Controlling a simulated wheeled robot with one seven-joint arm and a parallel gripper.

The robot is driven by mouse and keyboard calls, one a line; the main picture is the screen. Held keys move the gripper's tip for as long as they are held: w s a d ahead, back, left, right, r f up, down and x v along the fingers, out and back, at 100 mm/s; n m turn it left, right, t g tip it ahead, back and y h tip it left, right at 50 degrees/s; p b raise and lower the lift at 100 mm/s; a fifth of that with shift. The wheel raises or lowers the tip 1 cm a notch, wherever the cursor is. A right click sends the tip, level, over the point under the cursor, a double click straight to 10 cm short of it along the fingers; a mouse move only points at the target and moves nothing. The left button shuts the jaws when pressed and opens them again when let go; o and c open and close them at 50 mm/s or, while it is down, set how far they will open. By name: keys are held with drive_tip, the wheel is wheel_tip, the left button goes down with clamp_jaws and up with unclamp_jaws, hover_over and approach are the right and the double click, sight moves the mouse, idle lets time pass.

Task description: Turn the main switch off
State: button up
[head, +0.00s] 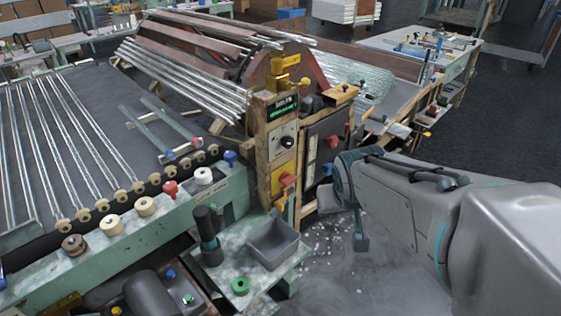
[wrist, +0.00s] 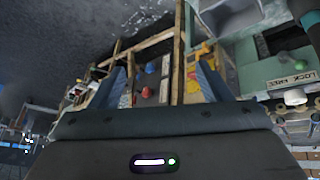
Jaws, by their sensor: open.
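A wooden-framed control post (head: 264,160) stands mid-picture in the head view. A red knob on a yellow plate (head: 277,182), which looks like the main switch, sits low on it; whether it is on or off cannot be told. A black knob on a pale plate (head: 287,142) is above it. My gripper (head: 342,212) is to the right of the post, apart from the knob. In the wrist view my gripper (wrist: 165,82) has its fingers spread and empty. Beyond them are wooden posts, a red knob (wrist: 151,69) and a yellow part (wrist: 203,50).
A dark panel (head: 318,145) with red and blue knobs is right of the post. A grey bin (head: 273,243) and a dark upright cylinder (head: 209,243) stand on a small stand in front. The tubing bench (head: 130,235) fills the left. Floor around my arm is open, with pale fragments.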

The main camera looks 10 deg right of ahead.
sight(292, 182)
drive_tip(key=w+d+f+n+t+b, duration=0.1)
drive_tip(key=w+d+f+t+b, duration=0.15)
drive_tip(key=w, duration=0.25)
drive_tip(key=w+d+f+n+t+y+b, duration=0.1)
drive_tip(key=w+f+t+b, duration=0.15)
drive_tip(key=w, duration=0.25)
drive_tip(key=w+d+f+n+t+b, duration=0.1)
drive_tip(key=w+d+f+b, duration=0.1)
drive_tip(key=w+f+b, duration=0.3)
wheel_tip(292, 182, down, 9)
drive_tip(key=w+a+n+t+y+b, duration=0.25)
drive_tip(key=n+y+b, duration=0.35)
drive_tip(key=y, duration=0.5)
drive_tip(key=shift+m, duration=0.7)
drive_tip(key=x, duration=0.4)
drive_tip(key=b+x, duration=0.1)
drive_tip(key=x, duration=0.3)
drive_tip(key=r+b+x, duration=0.1)
drive_tip(key=x, duration=0.4)
drive_tip(key=shift+a, duration=0.1)
drive_tip(key=c, duration=1)
